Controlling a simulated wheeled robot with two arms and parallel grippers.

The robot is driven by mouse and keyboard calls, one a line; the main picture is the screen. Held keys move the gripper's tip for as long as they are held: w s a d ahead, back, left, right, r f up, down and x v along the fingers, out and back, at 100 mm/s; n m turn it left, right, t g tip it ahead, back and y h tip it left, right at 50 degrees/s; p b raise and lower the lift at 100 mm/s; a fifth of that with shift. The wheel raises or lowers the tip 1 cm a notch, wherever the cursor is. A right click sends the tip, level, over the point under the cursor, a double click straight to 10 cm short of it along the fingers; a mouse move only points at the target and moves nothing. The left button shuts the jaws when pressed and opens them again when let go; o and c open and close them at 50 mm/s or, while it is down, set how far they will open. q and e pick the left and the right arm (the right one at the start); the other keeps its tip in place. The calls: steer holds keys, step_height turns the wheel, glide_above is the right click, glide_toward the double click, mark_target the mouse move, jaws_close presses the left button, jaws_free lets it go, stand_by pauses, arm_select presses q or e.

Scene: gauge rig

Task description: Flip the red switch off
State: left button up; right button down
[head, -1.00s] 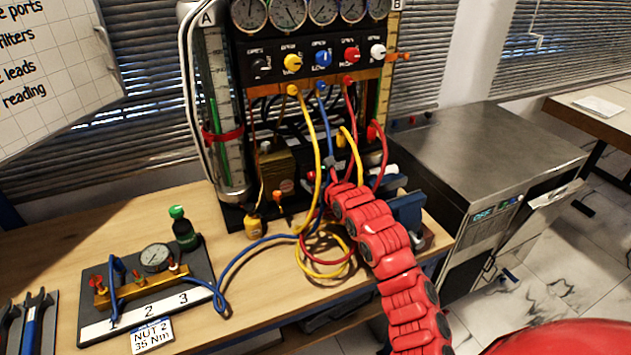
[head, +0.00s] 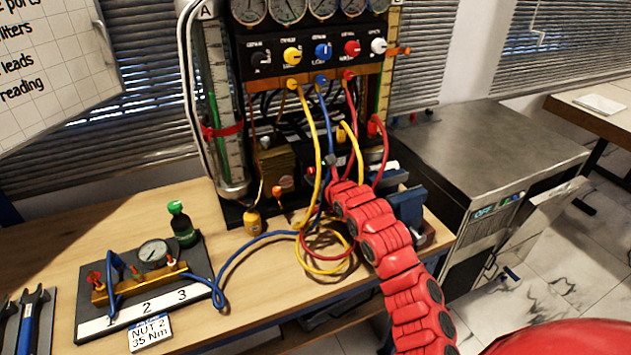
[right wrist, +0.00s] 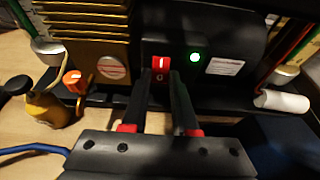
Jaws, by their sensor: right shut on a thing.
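The red switch (right wrist: 160,64) is a small rocker marked I and O on the black box at the lower back of the rig. It shows in the right wrist view, with a lit green lamp (right wrist: 195,57) to its right. My right gripper (right wrist: 160,78) has its two black fingers on either side of the switch, shut on it. In the head view my red right arm (head: 385,240) reaches into the rig from the lower right. The hand end is partly hidden among hoses there, and I cannot make out the switch. My left gripper is not in view.
Yellow, blue and red hoses (head: 313,140) hang in front of the rig near my arm. A gauge manifold board (head: 150,297) lies on the bench at left.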

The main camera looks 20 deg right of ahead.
steer(key=t+b, duration=0.2)
steer(key=b, duration=0.1)
steer(key=f+t+b, duration=0.1)
steer(key=t+b, duration=0.1)
steer(key=b, duration=0.1)
steer(key=shift+f+b, duration=0.15)
steer(key=shift+b, duration=0.25)
steer(key=c, duration=0.7)
jaws_free()
steer(key=s, duration=1.1)
steer(key=s+b, duration=0.1)
steer(key=s, duration=0.5)
steer(key=shift+s+d+f, duration=0.2)
steer(key=shift+d+f, duration=0.15)
